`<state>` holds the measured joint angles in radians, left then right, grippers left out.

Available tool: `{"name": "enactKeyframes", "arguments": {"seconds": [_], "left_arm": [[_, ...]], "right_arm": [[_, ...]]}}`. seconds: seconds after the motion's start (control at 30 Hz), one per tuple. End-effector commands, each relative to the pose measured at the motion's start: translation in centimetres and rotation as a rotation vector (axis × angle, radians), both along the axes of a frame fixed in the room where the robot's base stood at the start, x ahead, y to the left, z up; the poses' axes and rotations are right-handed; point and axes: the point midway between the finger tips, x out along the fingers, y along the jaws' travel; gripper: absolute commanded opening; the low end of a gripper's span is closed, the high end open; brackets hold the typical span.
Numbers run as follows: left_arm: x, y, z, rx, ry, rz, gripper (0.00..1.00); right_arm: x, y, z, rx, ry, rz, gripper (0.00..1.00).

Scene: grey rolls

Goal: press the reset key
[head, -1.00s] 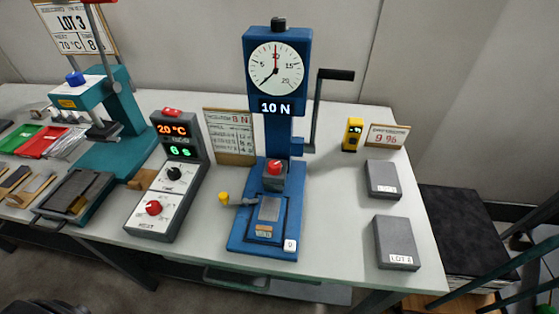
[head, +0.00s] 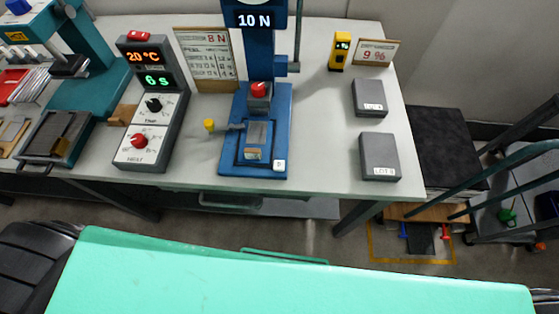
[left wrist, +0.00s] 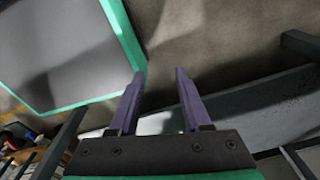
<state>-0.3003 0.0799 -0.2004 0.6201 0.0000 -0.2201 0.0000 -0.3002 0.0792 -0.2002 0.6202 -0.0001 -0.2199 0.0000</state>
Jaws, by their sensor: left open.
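The blue press stand (head: 236,145) stands on the grey table in the head view, with a 10 N display (head: 255,20) on its column. A small white key (head: 279,165) sits at the front right corner of its base; its marking is too small to read surely. A red-topped block (head: 259,90) and a yellow-knobbed lever (head: 210,125) are behind and left of it. My left gripper (left wrist: 160,72) shows only in the left wrist view, open and empty, away from the stand. My right gripper is not in view.
A grey heater box (head: 133,155) with red and black knobs, reading 20 °C and 6 s, stands left of the stand. Two grey blocks (head: 370,98) (head: 379,157) lie to the right. A yellow meter (head: 340,52) and a 9 % card (head: 375,52) stand behind them.

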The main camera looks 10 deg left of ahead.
Motion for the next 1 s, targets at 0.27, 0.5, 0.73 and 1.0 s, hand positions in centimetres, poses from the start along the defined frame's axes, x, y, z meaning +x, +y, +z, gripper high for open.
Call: {"name": "enactKeyframes", "arguments": {"seconds": [0.27,0.5,0.73,1.0], "left_arm": [[0.00,0.03,0.00,0.000,0.000,0.000,0.00],[0.00,0.04,0.00,0.001,0.000,0.000,0.00],[0.01,0.04,0.00,0.001,0.000,0.000,0.00],[0.01,0.05,0.00,0.001,0.000,0.000,0.00]], "right_arm": [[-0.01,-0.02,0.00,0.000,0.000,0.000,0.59],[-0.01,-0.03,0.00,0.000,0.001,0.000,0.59],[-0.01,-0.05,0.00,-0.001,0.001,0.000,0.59],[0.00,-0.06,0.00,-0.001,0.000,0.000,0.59]]}}
